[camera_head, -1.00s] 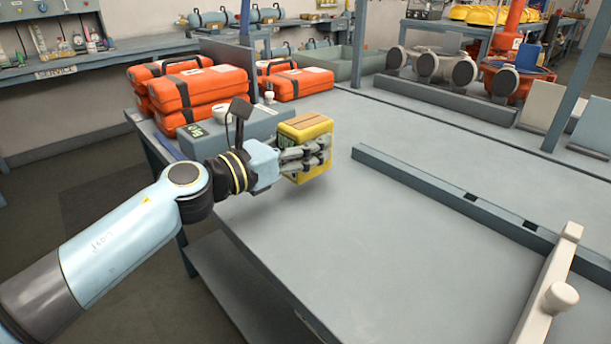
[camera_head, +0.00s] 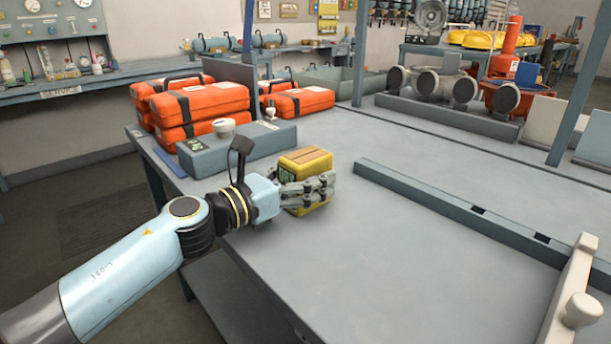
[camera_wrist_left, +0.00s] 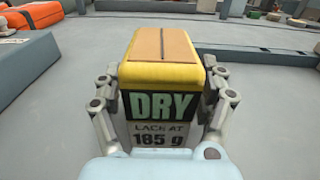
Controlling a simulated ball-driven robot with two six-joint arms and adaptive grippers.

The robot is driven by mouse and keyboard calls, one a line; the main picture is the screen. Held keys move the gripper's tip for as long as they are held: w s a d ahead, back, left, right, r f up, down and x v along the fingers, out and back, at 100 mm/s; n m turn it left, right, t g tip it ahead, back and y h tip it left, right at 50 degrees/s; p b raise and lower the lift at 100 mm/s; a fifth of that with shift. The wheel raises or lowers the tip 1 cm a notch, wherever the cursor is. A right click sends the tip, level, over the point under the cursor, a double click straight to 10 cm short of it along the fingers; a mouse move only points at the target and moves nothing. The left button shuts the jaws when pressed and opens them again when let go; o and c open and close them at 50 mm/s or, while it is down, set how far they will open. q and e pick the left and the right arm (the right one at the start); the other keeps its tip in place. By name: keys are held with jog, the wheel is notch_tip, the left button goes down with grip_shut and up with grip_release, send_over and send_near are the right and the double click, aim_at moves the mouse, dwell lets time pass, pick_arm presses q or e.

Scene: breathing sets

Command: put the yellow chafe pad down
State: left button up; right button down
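The yellow chafe pad (camera_head: 305,162) is a yellow block with a tan top, at the table's left side in the head view. My right gripper is not in view.
A grey-blue case (camera_head: 235,148) and stacked orange cases (camera_head: 200,103) stand behind and left of the pad. A long blue-grey rail (camera_head: 440,207) lies to the right. A pale bar with a knob (camera_head: 572,295) is at front right. The tabletop between is clear.

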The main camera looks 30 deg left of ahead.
pick_arm(q)
jog(key=shift+r, duration=0.2)
jog(key=b+v, duration=0.1)
jog(key=v, duration=0.1)
jog(key=b+v, duration=0.1)
jog(key=v, duration=0.1)
jog(key=f+v, duration=0.1)
jog(key=v, duration=0.2)
jog(key=shift+b, duration=0.4)
jog(key=b+v, duration=0.3)
jog(key=b, duration=0.1)
jog(key=shift+s+a+f, duration=0.1)
jog(key=shift+a+f, duration=0.05)
jog(key=shift+a, duration=0.05)
jog(key=shift+s+a+b, duration=0.25)
jog(key=shift+s+b, duration=0.25)
jog(key=shift+b, duration=0.25)
jog(key=shift+s+r+b, duration=0.25)
jog(key=shift+r+b, duration=0.05)
jog(key=shift+r, duration=0.1)
jog(key=shift+d+r, duration=0.1)
jog(key=shift+r, duration=0.05)
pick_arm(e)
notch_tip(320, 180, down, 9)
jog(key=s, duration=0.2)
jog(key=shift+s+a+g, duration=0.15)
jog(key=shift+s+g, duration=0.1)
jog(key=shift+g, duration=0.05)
pick_arm(q)
jog(key=shift+s, duration=0.15)
